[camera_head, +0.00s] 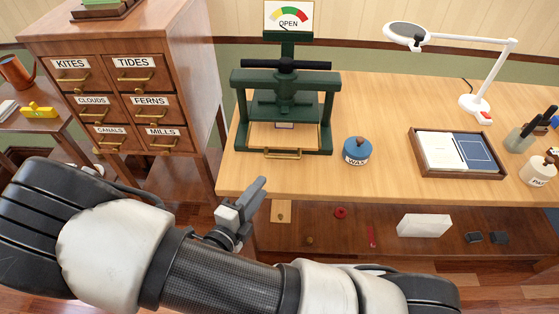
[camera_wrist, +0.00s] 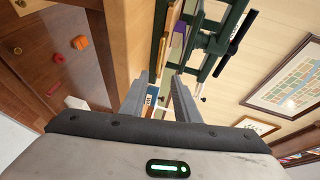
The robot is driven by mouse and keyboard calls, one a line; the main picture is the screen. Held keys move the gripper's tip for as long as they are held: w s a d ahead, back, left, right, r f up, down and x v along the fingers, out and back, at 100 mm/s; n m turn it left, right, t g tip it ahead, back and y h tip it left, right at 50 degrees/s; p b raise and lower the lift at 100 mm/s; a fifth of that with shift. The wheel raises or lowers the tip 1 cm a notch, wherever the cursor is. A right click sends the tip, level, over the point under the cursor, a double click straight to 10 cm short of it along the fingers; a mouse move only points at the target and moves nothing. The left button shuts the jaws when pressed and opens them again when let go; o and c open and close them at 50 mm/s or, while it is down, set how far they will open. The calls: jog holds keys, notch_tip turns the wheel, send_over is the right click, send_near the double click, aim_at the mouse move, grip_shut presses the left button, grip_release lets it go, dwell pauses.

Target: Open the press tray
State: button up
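The dark green press (camera_head: 326,100) stands at the left end of the wooden table, with a black crossbar on top. Its press tray (camera_head: 262,136) is a light wooden panel low in the frame, with a brass handle (camera_head: 283,154) on its front edge. The tray looks to sit inside the press. My gripper (camera_head: 255,192) is in front of and below the table's front edge, left of the handle and apart from it. In the wrist view the two fingers (camera_wrist: 160,78) are spread with nothing gripped between them. Green press parts (camera_wrist: 200,42) show beyond, sideways.
A blue wax jar (camera_head: 357,151) stands right of the press. A framed tray (camera_head: 459,174) and white lamp (camera_head: 472,103) are farther right. A labelled drawer cabinet (camera_head: 187,60) stands left. The lower shelf holds a white block (camera_head: 423,226) and small items.

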jog(key=b+x, duration=0.1)
jog(key=x, duration=1.3)
jog(key=shift+f, duration=0.1)
grip_shut()
